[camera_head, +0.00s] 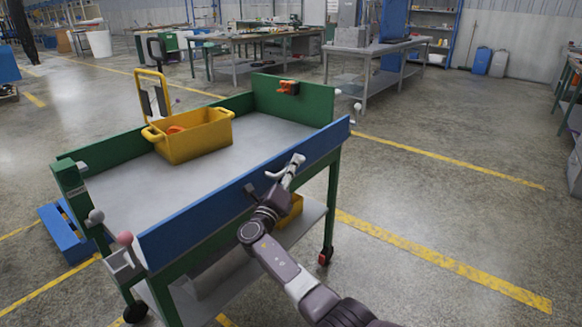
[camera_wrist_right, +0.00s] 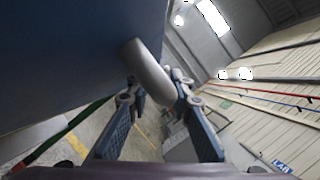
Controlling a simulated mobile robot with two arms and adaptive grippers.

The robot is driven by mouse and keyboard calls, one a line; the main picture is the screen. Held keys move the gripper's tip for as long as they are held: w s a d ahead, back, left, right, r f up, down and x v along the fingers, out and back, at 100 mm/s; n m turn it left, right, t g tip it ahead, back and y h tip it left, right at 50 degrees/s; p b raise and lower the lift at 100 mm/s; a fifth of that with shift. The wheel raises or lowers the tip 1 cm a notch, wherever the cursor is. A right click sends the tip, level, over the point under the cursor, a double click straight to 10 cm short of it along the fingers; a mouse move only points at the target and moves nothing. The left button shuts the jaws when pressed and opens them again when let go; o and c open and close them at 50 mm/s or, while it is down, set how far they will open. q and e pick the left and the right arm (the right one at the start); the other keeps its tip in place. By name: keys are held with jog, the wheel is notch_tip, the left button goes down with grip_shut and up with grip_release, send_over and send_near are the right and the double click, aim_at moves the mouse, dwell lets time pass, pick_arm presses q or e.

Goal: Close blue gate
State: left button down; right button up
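The blue gate (camera_head: 245,195) forms the near long side of the green cart and appears roughly upright. My right gripper (camera_head: 268,186) is at the outer face of the gate, near its top edge and right of its middle. In the right wrist view the gate's blue surface (camera_wrist_right: 60,45) fills the upper left. A rounded light grey bar (camera_wrist_right: 147,70) reaches from it between the two fingers of my right gripper (camera_wrist_right: 157,92). The fingers are apart, with some gap around the bar. Whether they touch it is unclear. My left gripper is out of view.
A yellow crate (camera_head: 195,138) stands on the cart's grey top (camera_head: 250,140). Green walls (camera_head: 300,103) enclose other sides, and an orange clamp (camera_head: 288,87) sits on the far one. A pink knob (camera_head: 124,238) shows at the near left corner. The floor right of the cart is clear.

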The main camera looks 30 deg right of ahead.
jog(key=shift+o, duration=0.6)
jog(key=v, duration=1.2)
